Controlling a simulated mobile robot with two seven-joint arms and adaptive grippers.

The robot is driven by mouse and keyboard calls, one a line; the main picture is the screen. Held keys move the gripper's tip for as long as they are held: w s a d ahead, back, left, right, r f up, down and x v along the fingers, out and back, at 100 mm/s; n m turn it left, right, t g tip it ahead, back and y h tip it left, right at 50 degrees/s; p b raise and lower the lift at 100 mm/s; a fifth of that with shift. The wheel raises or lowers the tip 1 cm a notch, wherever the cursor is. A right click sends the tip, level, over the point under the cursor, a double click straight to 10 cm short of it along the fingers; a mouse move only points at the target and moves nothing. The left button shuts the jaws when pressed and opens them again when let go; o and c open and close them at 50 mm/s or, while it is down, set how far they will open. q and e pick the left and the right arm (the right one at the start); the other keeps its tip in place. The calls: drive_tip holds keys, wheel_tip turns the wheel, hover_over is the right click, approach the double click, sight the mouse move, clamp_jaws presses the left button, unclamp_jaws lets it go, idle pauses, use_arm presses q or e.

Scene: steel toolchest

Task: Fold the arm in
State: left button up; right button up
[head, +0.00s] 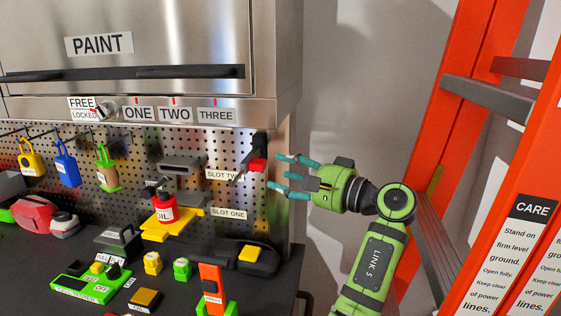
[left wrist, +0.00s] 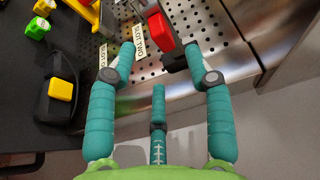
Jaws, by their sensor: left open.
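My left arm (head: 381,265), green with a "LINK 5" label, rises from the bottom of the head view and bends toward the toolchest. Its left gripper (head: 277,173) has teal fingers spread open with nothing between them, just right of the pegboard's edge. In the left wrist view the open fingers (left wrist: 158,62) point toward the pegboard. A red-ended dark tool (head: 257,165) sits by the "SLOT TWO" label, just beyond the fingertips; its red part (left wrist: 159,28) also shows in the left wrist view. My right gripper is not in view.
The steel toolchest (head: 150,50) fills the left. Its pegboard (head: 130,165) holds padlocks; a black worktop (head: 50,240) carries several small items. An orange ladder (head: 470,80) stands right, close to my arm. Grey wall (head: 345,70) shows between.

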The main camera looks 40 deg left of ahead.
sight(265, 168)
use_arm(q)
drive_tip(key=a, duration=0.2)
drive_tip(key=s+a+p, duration=0.2)
drive_tip(key=a, duration=0.1)
drive_tip(key=shift+a+r, duration=0.3)
drive_tip(key=shift+a, duration=0.05)
drive_tip(key=shift+w+a+f, duration=0.1)
drive_tip(key=shift+w+a, duration=0.1)
drive_tip(key=shift+a, duration=0.05)
drive_tip(key=shift+w+a, duration=0.1)
drive_tip(key=shift+f, duration=0.1)
drive_tip(key=shift+c, duration=0.8)
clamp_jaws()
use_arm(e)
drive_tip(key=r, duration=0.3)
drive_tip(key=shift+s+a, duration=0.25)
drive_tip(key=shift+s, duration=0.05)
